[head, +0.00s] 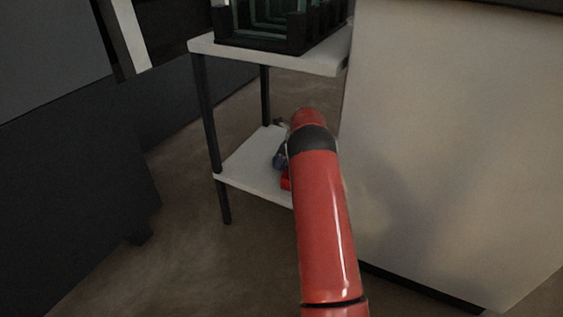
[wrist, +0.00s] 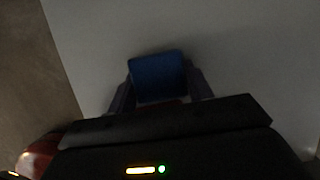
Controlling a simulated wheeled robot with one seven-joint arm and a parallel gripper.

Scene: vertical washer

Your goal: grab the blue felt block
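The blue felt block (wrist: 158,76) shows in the wrist view, with a white surface behind it. The two fingers of my gripper (wrist: 160,88) stand one on each side of it, close against its left and right edges. I cannot tell whether they press on the block or only flank it. Something dark red shows just below the block. In the head view, my red arm reaches down over the lower white shelf (head: 247,176) and hides most of my gripper. A small bluish patch and a red patch show beside the arm there; I cannot tell whether the bluish one is the block.
The shelf unit has a white upper board (head: 315,62) carrying a dark rack (head: 285,27), above the lower shelf. Dark legs (head: 208,125) stand at its corners. A large pale panel (head: 455,140) stands close on the right. Dark cabinets (head: 65,190) are on the left, with bare floor between.

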